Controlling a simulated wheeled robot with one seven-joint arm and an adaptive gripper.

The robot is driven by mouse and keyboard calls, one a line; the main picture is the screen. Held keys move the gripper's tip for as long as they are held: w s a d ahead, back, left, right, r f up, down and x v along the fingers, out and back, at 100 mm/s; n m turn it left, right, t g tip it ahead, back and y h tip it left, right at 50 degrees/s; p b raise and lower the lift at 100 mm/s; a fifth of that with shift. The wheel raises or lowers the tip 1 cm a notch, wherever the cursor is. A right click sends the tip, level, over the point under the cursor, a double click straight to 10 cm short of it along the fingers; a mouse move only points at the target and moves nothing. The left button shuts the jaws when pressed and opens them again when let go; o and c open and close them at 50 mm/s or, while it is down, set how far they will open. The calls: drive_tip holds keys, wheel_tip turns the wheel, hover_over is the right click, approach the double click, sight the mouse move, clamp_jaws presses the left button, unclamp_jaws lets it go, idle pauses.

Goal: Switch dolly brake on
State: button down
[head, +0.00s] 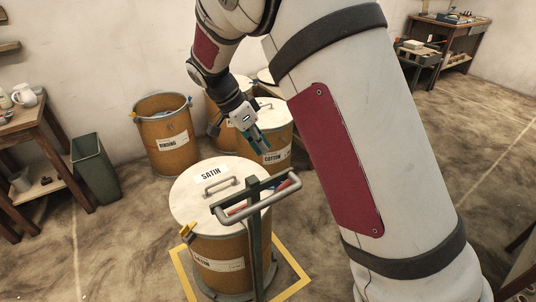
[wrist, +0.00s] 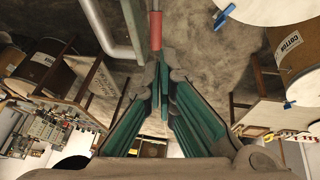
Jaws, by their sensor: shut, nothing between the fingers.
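The dolly under the SATIN drum (head: 207,190) has an upright green post (head: 254,250) with a grey bar handle (head: 262,206). A red lever part (head: 286,187) shows beside the handle, and a red-sleeved rod, likely the brake lever (wrist: 155,30), shows in the wrist view. My gripper (head: 264,149) is above and behind the handle, with its teal fingers pointing down. In the wrist view my gripper (wrist: 165,66) is shut and empty. Its tips line up just below the red sleeve in the picture; I cannot tell whether they touch it.
The COTTON drum (head: 276,135) stands close behind my gripper. The BINDING drum (head: 166,140) stands at the back left, near a green bin (head: 95,168) and a wooden table (head: 30,125). Yellow floor marking (head: 291,289) surrounds the dolly. Open floor lies at the left front.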

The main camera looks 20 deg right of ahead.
drive_tip(key=x, duration=1.2)
drive_tip(key=shift+d+f+p, duration=0.1)
drive_tip(key=shift+f+p, duration=0.15)
drive_tip(key=shift+p, duration=0.1)
drive_tip(key=shift+w+d+f+y+b, duration=0.15)
drive_tip(key=shift+d+f+y+b, duration=0.35)
drive_tip(key=shift+f+y, duration=0.25)
drive_tip(key=shift+a+r, duration=0.1)
drive_tip(key=shift+r, duration=0.05)
